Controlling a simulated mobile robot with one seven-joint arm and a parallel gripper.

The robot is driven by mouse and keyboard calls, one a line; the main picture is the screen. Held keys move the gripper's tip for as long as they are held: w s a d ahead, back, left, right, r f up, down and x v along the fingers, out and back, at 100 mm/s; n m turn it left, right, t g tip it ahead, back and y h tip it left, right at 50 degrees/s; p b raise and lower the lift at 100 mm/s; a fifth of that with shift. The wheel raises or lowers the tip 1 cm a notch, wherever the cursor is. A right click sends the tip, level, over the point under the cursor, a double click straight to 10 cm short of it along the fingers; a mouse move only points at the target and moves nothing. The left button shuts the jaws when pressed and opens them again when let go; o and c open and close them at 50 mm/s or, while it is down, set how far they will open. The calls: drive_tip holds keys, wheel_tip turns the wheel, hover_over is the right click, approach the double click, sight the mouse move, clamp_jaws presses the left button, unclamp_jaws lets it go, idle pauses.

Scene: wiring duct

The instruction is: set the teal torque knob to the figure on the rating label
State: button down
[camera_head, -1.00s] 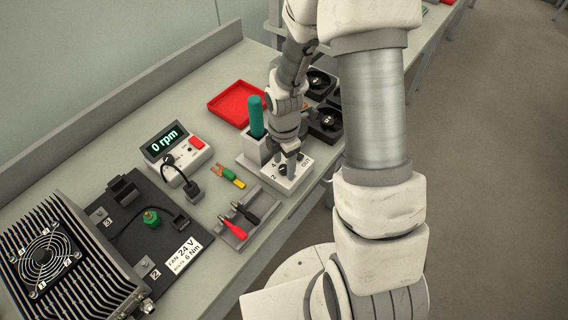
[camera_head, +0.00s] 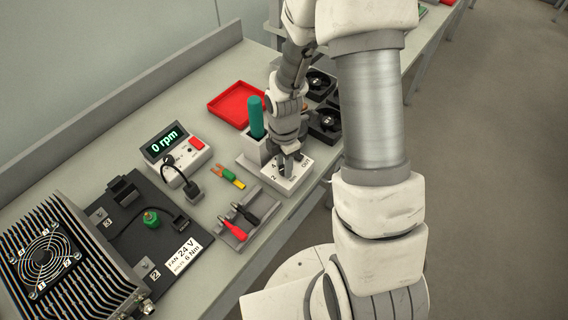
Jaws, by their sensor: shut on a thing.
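The rating label (camera_head: 183,256) on the dark board reads "FAN 24 V" and, in smaller print, 6 Nm. A white dial plate (camera_head: 297,181) carries the figures 2 and 4 on its left and further print on its right. My gripper (camera_head: 289,168) points down at the middle of this plate, shut on the torque knob there. The fingers hide the knob, so its colour and setting cannot be read. The teal driver handle (camera_head: 256,115) stands upright in the pale holder behind the plate, left of my gripper.
A red tray (camera_head: 235,103) and black fans (camera_head: 325,122) lie behind. A meter (camera_head: 165,141) showing "0 rpm", a green-and-orange tool (camera_head: 229,177), a grey tray (camera_head: 236,233) with red and black plugs, and a finned unit (camera_head: 62,262) stand to the left.

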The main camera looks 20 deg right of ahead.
drive_tip(key=shift+m, duration=0.3)
drive_tip(key=m+b, duration=0.1)
drive_tip(key=m, duration=0.2)
drive_tip(key=m+b, duration=0.2)
drive_tip(key=m, duration=0.3)
drive_tip(key=m+b, duration=0.1)
drive_tip(key=m, duration=0.3)
drive_tip(key=shift+m, duration=0.3)
drive_tip(key=m+b, duration=0.1)
drive_tip(key=m, duration=0.2)
drive_tip(key=shift+m, duration=0.3)
drive_tip(key=m, duration=0.5)
drive_tip(key=shift+b, duration=0.3)
drive_tip(key=m, duration=0.6)
drive_tip(key=shift+p, duration=0.35)
